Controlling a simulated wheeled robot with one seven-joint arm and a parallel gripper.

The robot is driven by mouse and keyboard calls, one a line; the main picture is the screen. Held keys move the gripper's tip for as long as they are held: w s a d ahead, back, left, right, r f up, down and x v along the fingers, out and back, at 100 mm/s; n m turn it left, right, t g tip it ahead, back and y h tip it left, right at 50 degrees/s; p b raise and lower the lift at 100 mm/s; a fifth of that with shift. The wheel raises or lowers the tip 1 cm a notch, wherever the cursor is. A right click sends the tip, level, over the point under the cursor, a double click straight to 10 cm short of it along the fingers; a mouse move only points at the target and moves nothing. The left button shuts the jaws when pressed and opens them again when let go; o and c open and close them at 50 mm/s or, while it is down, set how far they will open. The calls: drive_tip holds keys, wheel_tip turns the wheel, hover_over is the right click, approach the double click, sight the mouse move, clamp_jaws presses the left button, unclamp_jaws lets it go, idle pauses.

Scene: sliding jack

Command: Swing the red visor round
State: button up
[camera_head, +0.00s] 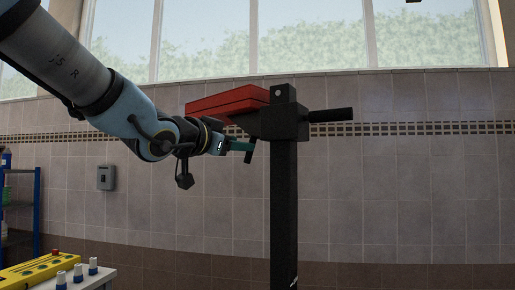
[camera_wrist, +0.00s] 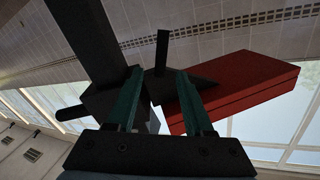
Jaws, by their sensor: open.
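The red visor (camera_head: 228,101) is a flat red block that juts to the left from the black head (camera_head: 278,122) of an upright post. In the wrist view the visor (camera_wrist: 240,92) lies to the right, beyond the right finger. My gripper (camera_head: 246,150) is below the visor and left of the post. Its two green fingers (camera_wrist: 159,78) are apart in the wrist view. A thin dark bar (camera_wrist: 161,50) shows between and beyond the fingertips; I cannot tell whether they touch it. The fingers partly hide the black head behind them.
The black post (camera_head: 284,210) stands upright in front of a tiled wall. A black handle (camera_head: 331,114) sticks out to the right of its head. A yellow control box (camera_head: 38,270) is at the lower left, beside a blue shelf (camera_head: 37,205). The space right of the post is clear.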

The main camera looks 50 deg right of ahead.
drive_tip(key=p+x, duration=0.2)
drive_tip(key=x, duration=0.8)
drive_tip(key=shift+c, duration=0.2)
clamp_jaws()
idle(1.1)
